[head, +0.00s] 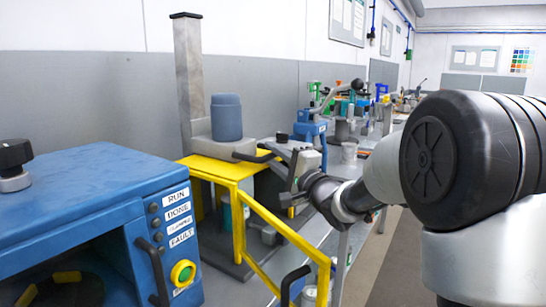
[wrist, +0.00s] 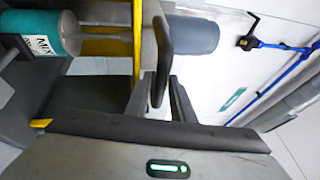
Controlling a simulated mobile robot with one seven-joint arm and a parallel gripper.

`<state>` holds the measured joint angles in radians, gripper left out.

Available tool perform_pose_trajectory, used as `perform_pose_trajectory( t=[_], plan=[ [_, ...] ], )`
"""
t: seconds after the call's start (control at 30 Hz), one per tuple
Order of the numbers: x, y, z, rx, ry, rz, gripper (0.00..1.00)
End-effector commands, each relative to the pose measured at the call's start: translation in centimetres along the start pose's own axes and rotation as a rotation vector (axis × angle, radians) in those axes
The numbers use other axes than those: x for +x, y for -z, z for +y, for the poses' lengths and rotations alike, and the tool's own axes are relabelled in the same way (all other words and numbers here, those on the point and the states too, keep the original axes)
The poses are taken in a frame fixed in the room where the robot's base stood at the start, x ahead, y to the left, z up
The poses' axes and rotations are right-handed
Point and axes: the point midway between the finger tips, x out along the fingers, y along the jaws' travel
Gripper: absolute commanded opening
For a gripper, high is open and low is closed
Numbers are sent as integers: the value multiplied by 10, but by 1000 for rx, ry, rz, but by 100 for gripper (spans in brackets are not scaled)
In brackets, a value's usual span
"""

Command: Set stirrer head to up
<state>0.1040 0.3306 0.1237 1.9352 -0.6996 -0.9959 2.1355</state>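The stirrer head is a grey block with a blue-grey motor (head: 227,117) on a tall grey column (head: 188,75). It sits partway down the column, just above the yellow guard frame (head: 215,168). A black handle (head: 258,155) sticks out from it toward my gripper (head: 292,168). The wrist view, turned sideways, shows the motor (wrist: 190,35), a thin shaft and a teal drum (wrist: 55,32) with a MIX label. There the black handle (wrist: 162,55) reaches between the dark fingers of my gripper (wrist: 158,100), with gaps visible. The gripper looks open around the handle, and contact is unclear.
A blue machine (head: 95,200) with RUN, DONE and FAULT labels and a green-yellow button stands at front left. A yellow rail (head: 265,225) slopes down below my arm. More bench equipment (head: 345,110) stands farther back. A floor aisle runs at right.

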Motion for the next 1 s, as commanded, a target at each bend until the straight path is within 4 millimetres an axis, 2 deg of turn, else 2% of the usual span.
perform_pose_trajectory(
  t=[0.13,0.27,0.57,0.67,0.77,1.0],
  plan=[
    [0,0,0,0,0,0,20],
    [0,0,0,0,0,0,0],
    [0,0,-6,-1,1,0,0],
    [3,-1,-20,-1,3,0,0],
    [7,-2,-42,-1,7,0,0],
    [17,-7,-104,-3,9,-1,0]
  ],
)
